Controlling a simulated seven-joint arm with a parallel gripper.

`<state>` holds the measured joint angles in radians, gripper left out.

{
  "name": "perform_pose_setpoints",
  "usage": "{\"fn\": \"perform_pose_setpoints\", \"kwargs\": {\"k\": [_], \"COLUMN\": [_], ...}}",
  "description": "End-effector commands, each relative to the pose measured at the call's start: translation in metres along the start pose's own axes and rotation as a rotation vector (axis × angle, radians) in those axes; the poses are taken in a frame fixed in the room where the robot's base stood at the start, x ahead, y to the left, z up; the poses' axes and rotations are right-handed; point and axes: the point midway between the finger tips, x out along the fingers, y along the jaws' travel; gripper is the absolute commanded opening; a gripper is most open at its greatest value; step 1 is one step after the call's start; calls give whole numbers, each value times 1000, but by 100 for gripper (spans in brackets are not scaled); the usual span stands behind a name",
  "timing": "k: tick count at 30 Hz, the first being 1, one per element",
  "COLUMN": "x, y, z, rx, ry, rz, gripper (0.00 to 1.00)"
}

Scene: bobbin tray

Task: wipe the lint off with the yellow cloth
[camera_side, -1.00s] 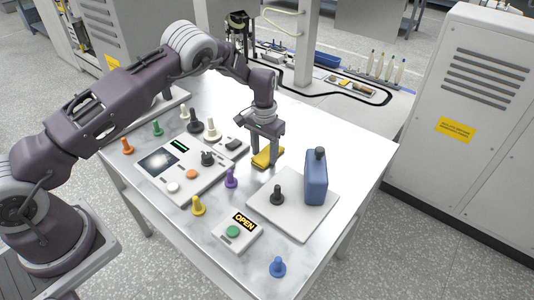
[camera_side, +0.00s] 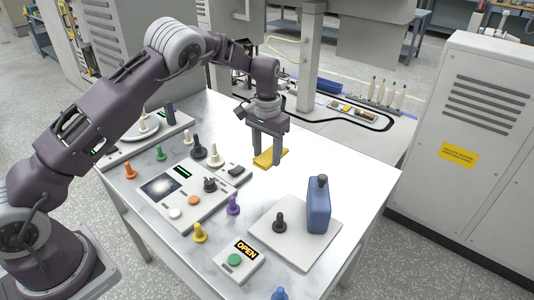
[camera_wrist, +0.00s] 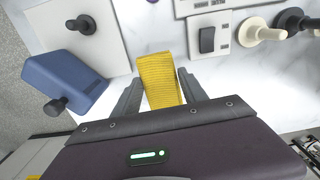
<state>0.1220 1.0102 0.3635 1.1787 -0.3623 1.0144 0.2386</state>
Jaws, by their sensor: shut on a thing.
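My gripper (camera_side: 268,160) is shut on the yellow cloth (camera_side: 272,156), which sticks out beyond the fingertips. In the wrist view the cloth (camera_wrist: 158,75) sits between the two grey fingers. It is over the far part of the white table, behind the grey plate and right of the control panel; I cannot tell its exact height.
A blue bottle (camera_side: 319,210) and a black peg (camera_side: 280,222) stand on the grey plate (camera_side: 300,245). A switch box (camera_side: 233,173), several coloured pegs and an OPEN button box (camera_side: 238,262) surround the panel. The table is bare right of the cloth.

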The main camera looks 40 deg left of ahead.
Motion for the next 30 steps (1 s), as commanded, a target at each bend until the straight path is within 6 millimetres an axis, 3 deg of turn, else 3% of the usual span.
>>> {"fn": "perform_pose_setpoints", "kwargs": {"k": [5,10,14,18,21,24,30], "x": [0,1,2,2,1,0,1], "y": [-17,-77,-130,-176,-194,-200,-202], "z": [5,33,74,138,182,212,233], "rx": [-44,-208,-373,-564,-673,-744,-787], "ry": [0,1,0,2,1,3,2], "rz": [2,6,8,7,5,2,0], "gripper": [18,18,18,18,18,18,18]}}
